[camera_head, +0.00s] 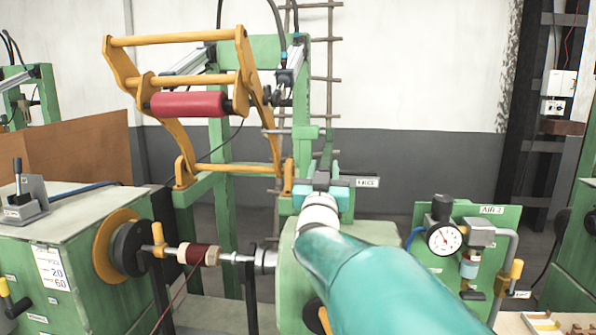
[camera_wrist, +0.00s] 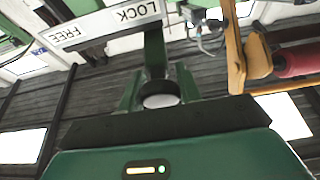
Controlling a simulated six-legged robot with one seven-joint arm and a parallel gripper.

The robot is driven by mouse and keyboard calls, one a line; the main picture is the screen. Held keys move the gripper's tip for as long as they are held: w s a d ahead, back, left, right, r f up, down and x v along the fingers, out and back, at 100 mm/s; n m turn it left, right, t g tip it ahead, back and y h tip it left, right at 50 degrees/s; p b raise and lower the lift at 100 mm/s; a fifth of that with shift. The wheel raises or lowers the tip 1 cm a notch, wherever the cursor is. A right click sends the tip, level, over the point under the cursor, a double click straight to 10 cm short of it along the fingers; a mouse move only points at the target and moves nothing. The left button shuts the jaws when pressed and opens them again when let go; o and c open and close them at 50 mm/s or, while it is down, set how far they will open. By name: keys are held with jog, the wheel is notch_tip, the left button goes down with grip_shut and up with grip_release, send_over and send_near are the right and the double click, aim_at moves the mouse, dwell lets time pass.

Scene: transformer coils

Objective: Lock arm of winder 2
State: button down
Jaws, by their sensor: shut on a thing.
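My gripper (camera_head: 322,190) is over the green block at the right end of winder 2's spindle. It is shut on a green lever, the winder's lock arm (camera_head: 326,150), which stands up beyond the teal fingers. In the wrist view the lever (camera_wrist: 154,48) runs between the two green fingers (camera_wrist: 158,88), with a pale round end between them. An upside-down label plate (camera_wrist: 100,24) reads LOCK nearer the lever and FREE farther left. In the head view the plate (camera_head: 367,182) is too small to read surely. My arm hides much of the block.
A dark red coil (camera_head: 203,255) sits on the spindle at left. An orange frame with a red roller (camera_head: 188,104) rises behind. A green panel with a gauge (camera_head: 444,239) stands right of my arm.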

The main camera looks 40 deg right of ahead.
jog(key=shift+w+a+r+t, duration=0.1)
jog(key=shift+w+a+t, duration=0.15)
jog(key=shift+t, duration=0.05)
jog(key=c, duration=1)
grip_release()
jog(key=shift+w+a, duration=0.1)
jog(key=shift+s, duration=0.2)
jog(key=v, duration=1.3)
jog(key=shift+s+a, duration=0.2)
jog(key=shift+s, duration=0.1)
jog(key=shift+w, duration=0.1)
